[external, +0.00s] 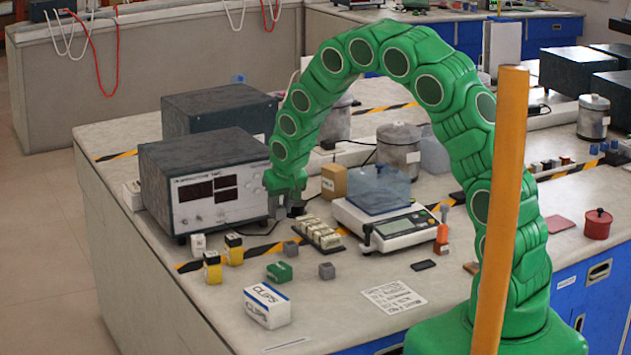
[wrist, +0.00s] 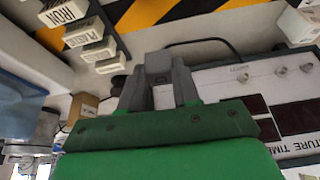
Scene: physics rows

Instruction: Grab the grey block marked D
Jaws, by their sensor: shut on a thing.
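My green arm reaches over the bench and my gripper (external: 290,207) points down just right of the front of the grey instrument box. In the wrist view, my gripper (wrist: 159,72) is shut on a small grey block (wrist: 158,62), held between the two dark fingertips. No letter can be read on this block.
The instrument box (external: 205,185) stands close to my gripper's left. A rack of labelled blocks (external: 318,233) and a balance (external: 385,222) are to the right. Yellow bottles (external: 212,267), a green block (external: 279,271) and a CLIPS box (external: 267,307) stand in front.

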